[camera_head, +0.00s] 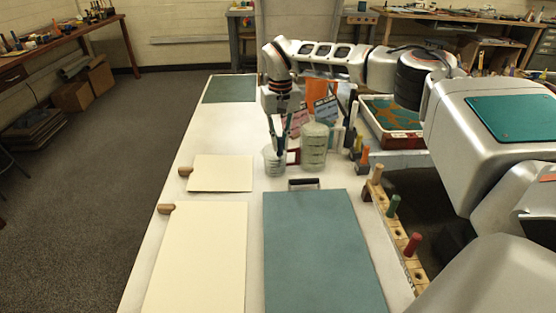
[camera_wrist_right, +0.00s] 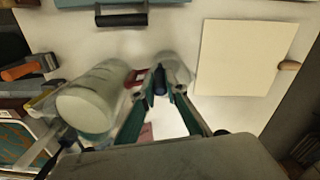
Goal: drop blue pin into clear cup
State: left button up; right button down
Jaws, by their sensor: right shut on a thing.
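The clear cup (camera_head: 271,163) stands on the white table, left of a larger pale jar (camera_head: 314,148). In the right wrist view the cup (camera_wrist_right: 178,70) is just beyond my fingertips. My right gripper (camera_head: 279,143) points down at the cup's rim from the far side, its green fingers close together. In the right wrist view my right gripper (camera_wrist_right: 160,75) is shut on the blue pin (camera_wrist_right: 160,84), a small dark blue piece between the fingertips. The fingers hide most of the pin, and I cannot tell whether its lower end is inside the cup. My left gripper is not in view.
The jar (camera_wrist_right: 92,100) stands close beside the gripper. A wooden rack (camera_head: 399,232) with coloured pegs runs along the right edge. A blue-grey sheet (camera_head: 322,250) and cream sheets (camera_head: 220,174) lie in front. A tray (camera_head: 398,138) with orange-green marbling is at back right.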

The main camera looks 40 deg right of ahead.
jog(key=c, duration=2)
grip_release()
jog(key=shift+o, duration=0.2)
jog(key=shift+r, duration=0.1)
